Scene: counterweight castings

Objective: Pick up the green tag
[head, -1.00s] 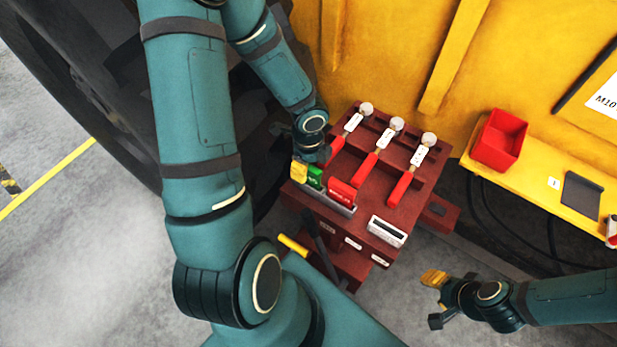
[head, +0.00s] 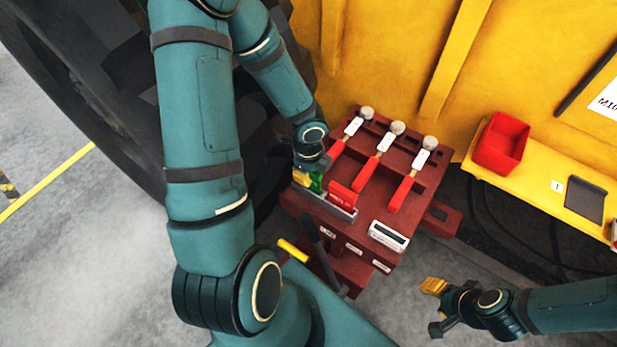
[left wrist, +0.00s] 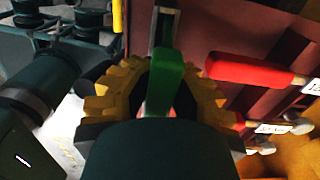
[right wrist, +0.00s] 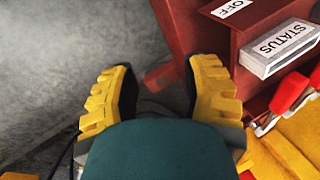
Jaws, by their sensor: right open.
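The green tag (head: 316,184) is at the left part of a grey rack (head: 325,206) on the dark red stand, beside a red tag (head: 342,198). My left gripper (head: 309,181) is down at the green tag, its yellow fingers on either side of it. In the left wrist view the green tag (left wrist: 166,75) stands between the fingers (left wrist: 165,85); whether the pads press on it is not clear. My right gripper (head: 433,306) is open and empty, low at the right, away from the stand. Its spread fingers show in the right wrist view (right wrist: 160,85).
Red-handled levers with white labels (head: 372,165) stand on the stand (head: 425,180) just right of the tags. A status box (head: 388,235) is at its front right. A red bin (head: 502,143) sits on a yellow ledge. A large dark wheel is at the left.

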